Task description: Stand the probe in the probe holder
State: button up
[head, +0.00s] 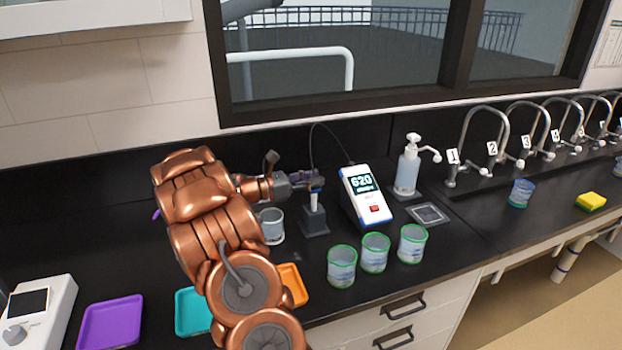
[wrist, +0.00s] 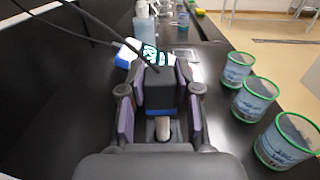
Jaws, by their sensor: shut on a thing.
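My gripper (head: 302,180) is shut on the upper part of the probe; in the wrist view its purple-padded fingers (wrist: 160,92) close on the probe's dark head. The probe's pale shaft (head: 314,199) points down, roughly upright, and also shows in the wrist view (wrist: 163,128). The dark probe holder (head: 314,222) stands on the bench directly below the gripper, in line with the shaft. The shaft's lower end meets or overlaps the holder; I cannot tell how deep it sits. A black cable runs from the probe to the meter.
The white meter (head: 366,196) reading 620 stands right of the holder. A clear beaker (head: 271,226) is close left of it. Green-rimmed beakers (head: 375,253) stand in front right. A soap bottle (head: 407,168) is behind right. Purple (head: 111,323) and teal trays lie front left.

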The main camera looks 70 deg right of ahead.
jog(key=shift+f+b, duration=0.45)
jog(key=shift+f, duration=0.85)
jog(key=o, duration=1.8)
jog(key=shift+r+p+v, duration=0.2)
jog(key=shift+p+v, duration=0.15)
jog(key=shift+v, duration=0.65)
jog(key=shift+r+p+v, duration=0.2)
jog(key=shift+p+v, duration=0.1)
jog(key=shift+v, duration=0.7)
jog(key=shift+r+p+v, duration=0.2)
jog(key=shift+p+v, duration=0.15)
jog(key=shift+v, duration=0.65)
